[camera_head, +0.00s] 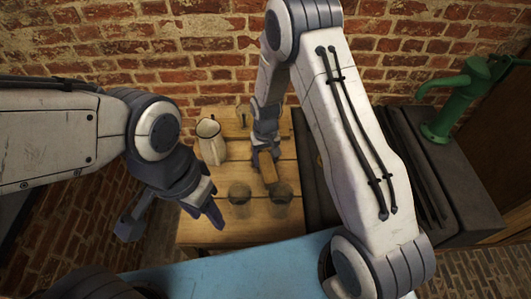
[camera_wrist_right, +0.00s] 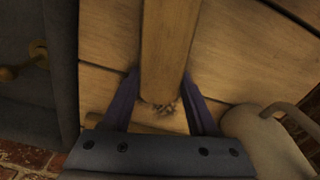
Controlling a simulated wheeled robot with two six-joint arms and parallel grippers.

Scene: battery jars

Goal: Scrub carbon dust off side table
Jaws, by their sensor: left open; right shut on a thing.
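The side table (camera_head: 205,228) is a plank-topped wooden table in the middle of the head view. My right gripper (camera_head: 263,153) is over it, shut on a wooden scrub brush (camera_head: 268,171). In the right wrist view the brush (camera_wrist_right: 168,45) runs between the two fingers (camera_wrist_right: 160,105), with a rough greyish patch at its near end; I cannot tell whether that is bristles or dust. Whether the brush touches the planks is unclear. No carbon dust is clearly distinguishable. My left gripper (camera_head: 172,214) is open and empty at the table's left edge.
Two dark glass jars, one left (camera_head: 240,196) and one right (camera_head: 282,194), stand near the brush. A pale pitcher (camera_head: 211,147) stands at the back left. A dark sink unit with a green pump (camera_head: 450,105) adjoins on the right. Front left planks are bare.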

